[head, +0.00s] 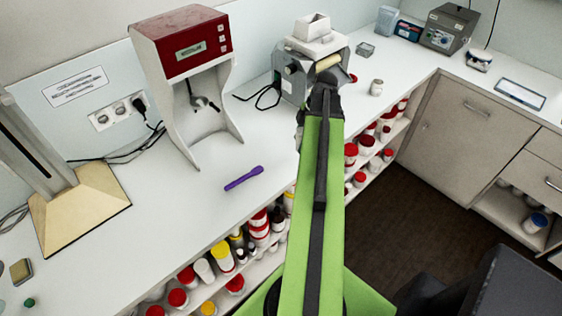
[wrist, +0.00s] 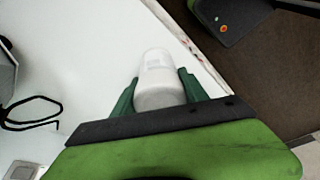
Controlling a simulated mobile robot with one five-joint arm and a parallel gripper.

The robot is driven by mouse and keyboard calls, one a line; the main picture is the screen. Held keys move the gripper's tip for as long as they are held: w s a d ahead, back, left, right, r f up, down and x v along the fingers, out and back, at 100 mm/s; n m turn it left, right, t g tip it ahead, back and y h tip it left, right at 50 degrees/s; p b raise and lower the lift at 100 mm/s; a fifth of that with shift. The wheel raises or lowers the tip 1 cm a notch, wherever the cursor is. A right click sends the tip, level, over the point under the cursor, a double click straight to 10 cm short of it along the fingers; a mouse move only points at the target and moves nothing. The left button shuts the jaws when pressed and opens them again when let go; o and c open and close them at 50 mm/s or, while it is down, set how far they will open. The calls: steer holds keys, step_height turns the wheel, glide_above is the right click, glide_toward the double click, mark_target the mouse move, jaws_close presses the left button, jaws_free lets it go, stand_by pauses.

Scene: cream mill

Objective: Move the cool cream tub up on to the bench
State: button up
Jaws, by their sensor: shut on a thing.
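In the wrist view, a small white tub (wrist: 157,75) with a pale label sits between the green fingers of my gripper (wrist: 159,84). The gripper is shut on it, with a finger on each side. The white bench top (wrist: 95,50) lies behind the tub, and the bench's edge runs close by on the right. I cannot tell whether the tub touches the bench. In the head view, my arm hides my fingers and I cannot make out the held tub. The bench (head: 205,185) runs along the wall there.
A grey mill (head: 293,78) stands beyond my arm, with a black cable (wrist: 32,115) near it. A small jar (head: 376,87) stands to its right. A red-topped machine (head: 187,50) and a purple tool (head: 243,178) are left. Shelves below hold several containers.

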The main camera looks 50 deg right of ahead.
steer(key=w+a+f+b, duration=0.2)
steer(key=w+a+f, duration=0.2)
steer(key=shift+b, duration=0.3)
steer(key=shift+w+a, duration=0.3)
steer(key=shift+w, duration=0.1)
step_height(320, 180, down, 4)
steer(key=b, duration=0.4)
steer(key=shift+s+f, duration=0.1)
steer(key=shift+f, duration=0.15)
steer(key=o, duration=1.4)
steer(key=shift+r, duration=0.15)
steer(key=p+v, duration=1.1)
steer(key=v, duration=0.1)
steer(key=shift+r+p, duration=0.15)
steer(key=shift+p, duration=0.15)
